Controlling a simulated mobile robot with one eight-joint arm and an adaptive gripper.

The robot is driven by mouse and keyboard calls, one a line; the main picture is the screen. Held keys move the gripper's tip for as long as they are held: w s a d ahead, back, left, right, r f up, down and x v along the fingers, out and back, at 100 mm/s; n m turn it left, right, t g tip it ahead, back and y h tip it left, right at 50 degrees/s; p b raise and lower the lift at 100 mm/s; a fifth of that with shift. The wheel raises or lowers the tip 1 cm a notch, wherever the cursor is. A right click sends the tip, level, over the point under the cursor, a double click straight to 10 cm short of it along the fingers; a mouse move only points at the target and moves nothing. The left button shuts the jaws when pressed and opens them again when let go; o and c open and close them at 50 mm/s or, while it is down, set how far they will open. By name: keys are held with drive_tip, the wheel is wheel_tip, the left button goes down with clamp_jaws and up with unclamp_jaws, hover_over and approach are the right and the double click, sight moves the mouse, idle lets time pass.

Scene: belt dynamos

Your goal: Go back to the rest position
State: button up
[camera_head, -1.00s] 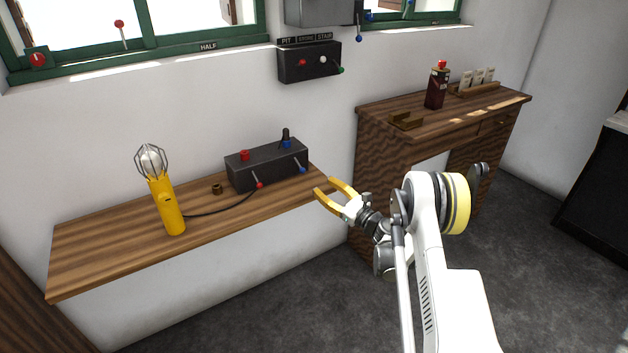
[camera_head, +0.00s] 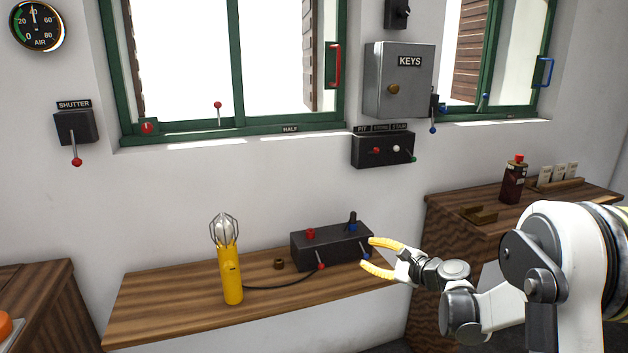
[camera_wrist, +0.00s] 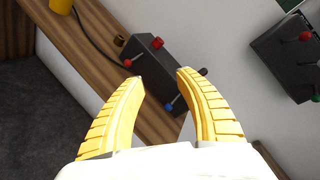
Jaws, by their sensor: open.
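My gripper (camera_head: 366,255) has yellow fingers spread apart, with nothing between them. In the head view it is at the right end of the wooden shelf, in front of the right end of a dark control box (camera_head: 330,246). The wrist view shows both open fingers (camera_wrist: 159,75) pointing toward the same box (camera_wrist: 150,65), with its red and blue levers beyond the fingertips. I cannot tell the exact gap between fingers and box. My white arm comes in from the right.
A yellow caged lamp (camera_head: 231,270) stands on the shelf (camera_head: 170,315), cabled toward the box. A PIT/STAIR switch box (camera_head: 382,150) and a KEYS cabinet (camera_head: 398,80) are on the wall. A wooden cabinet (camera_head: 440,225) at right carries a dark red bottle (camera_head: 513,182).

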drive_tip(key=s+a+r+n+g+h, duration=0.25)
drive_tip(key=s+r+n, duration=0.35)
drive_tip(key=s, duration=0.4)
drive_tip(key=s+d+f+n+g+h, duration=0.1)
drive_tip(key=s+n, duration=0.5)
drive_tip(key=s, duration=0.9)
drive_tip(key=s+d+f+n+g+h, duration=0.1)
drive_tip(key=s+d+n+h, duration=0.2)
drive_tip(key=s, duration=1.2)
drive_tip(key=n+h, duration=0.2)
drive_tip(key=n, duration=0.1)
drive_tip(key=shift+n+g, duration=0.3)
drive_tip(key=shift+g, duration=0.05)
